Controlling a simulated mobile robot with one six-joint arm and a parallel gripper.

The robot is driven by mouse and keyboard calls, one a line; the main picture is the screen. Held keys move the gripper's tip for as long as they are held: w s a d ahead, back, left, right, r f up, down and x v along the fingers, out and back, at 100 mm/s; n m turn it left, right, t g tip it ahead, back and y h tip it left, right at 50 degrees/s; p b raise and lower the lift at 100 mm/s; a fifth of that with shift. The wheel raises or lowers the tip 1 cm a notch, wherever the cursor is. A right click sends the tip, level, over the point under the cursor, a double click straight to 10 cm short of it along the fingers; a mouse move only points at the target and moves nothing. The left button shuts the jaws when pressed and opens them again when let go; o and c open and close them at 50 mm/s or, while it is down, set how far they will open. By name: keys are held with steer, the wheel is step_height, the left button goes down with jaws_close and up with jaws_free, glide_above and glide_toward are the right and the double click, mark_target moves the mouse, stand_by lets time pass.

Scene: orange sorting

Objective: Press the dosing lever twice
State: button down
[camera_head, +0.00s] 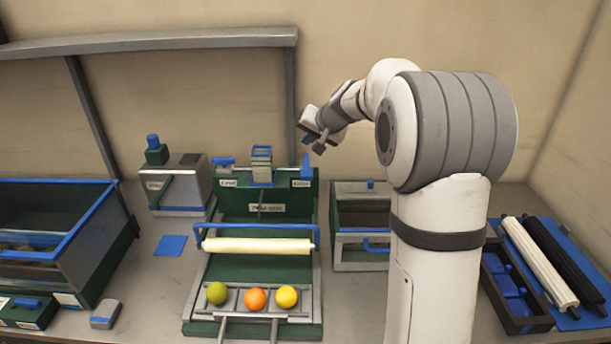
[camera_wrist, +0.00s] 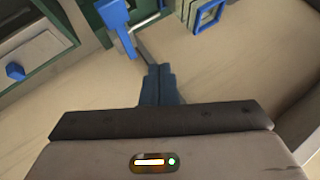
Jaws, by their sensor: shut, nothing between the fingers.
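A green machine (camera_head: 240,203) with small labels stands at the middle of the bench. A blue upright lever (camera_head: 306,166) rises at its right end; I take this for the dosing lever, but the label is too small to read. In the wrist view a blue handle (camera_wrist: 113,14) on a metal part shows at the top, beyond my fingertips. My gripper (camera_head: 321,146) hangs just above and to the right of the lever in the head view. Its fingers (camera_wrist: 160,73) are together and empty. They look apart from the lever, though the exact gap is hard to judge.
Green, orange and yellow fruit (camera_head: 255,299) lie on the front rack, behind it a cream roller (camera_head: 257,246). A grey box device (camera_head: 177,186) stands left, a green-grey drawer unit (camera_head: 350,256) right. A shelf (camera_head: 150,41) overhangs the back left. Black trays and rollers (camera_head: 540,262) lie far right.

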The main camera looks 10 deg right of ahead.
steer(key=b, duration=0.5)
glide_above(307, 174)
step_height(307, 174, down, 7)
steer(key=shift+s+d+r, duration=0.1)
steer(key=shift+d+r, duration=0.05)
steer(key=shift+r, duration=0.05)
steer(key=shift+f, duration=0.45)
steer(key=shift+b, duration=0.35)
stand_by(0.8)
steer(key=shift+f+b, duration=0.35)
steer(key=shift+b, duration=0.15)
steer(key=shift+f+b, duration=1.45)
stand_by(1.2)
steer(key=shift+r, duration=0.15)
stand_by(0.4)
steer(key=shift+r+p, duration=1.1)
steer(key=shift+r, duration=0.65)
steer(key=shift+r, duration=0.1)
steer(key=shift+r+p, duration=1.65)
steer(key=shift+r, duration=0.75)
